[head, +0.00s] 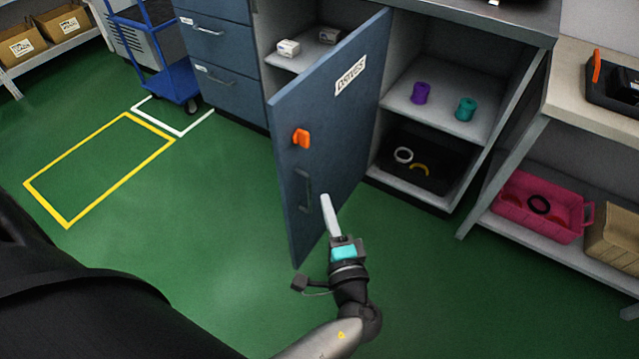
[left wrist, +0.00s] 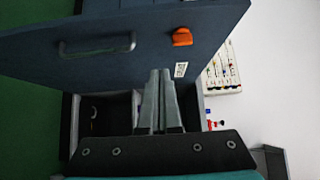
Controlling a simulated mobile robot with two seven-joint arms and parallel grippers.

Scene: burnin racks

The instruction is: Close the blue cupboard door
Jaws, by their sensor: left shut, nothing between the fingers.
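The blue cupboard door (head: 330,140) stands open, swung out into the room from its right-hand edge at the cupboard. Its outer face shows a "DRIVES" label (head: 350,76), an orange latch (head: 301,137) and a dark handle (head: 304,190). My left gripper (head: 326,202) is shut and empty, in front of the outer face, to the right of the handle and low on the door. I cannot tell whether its fingertips touch the door. In the left wrist view the shut fingers (left wrist: 160,75) point toward the door (left wrist: 130,20). My right gripper is out of view.
The open cupboard section holds small white boxes (head: 288,48). Open shelves to the right hold spools (head: 421,93) and rings (head: 403,155). A pink basket (head: 530,224) sits on the right bench's lower shelf. A blue trolley (head: 168,83) stands back left. Green floor left of the door is clear.

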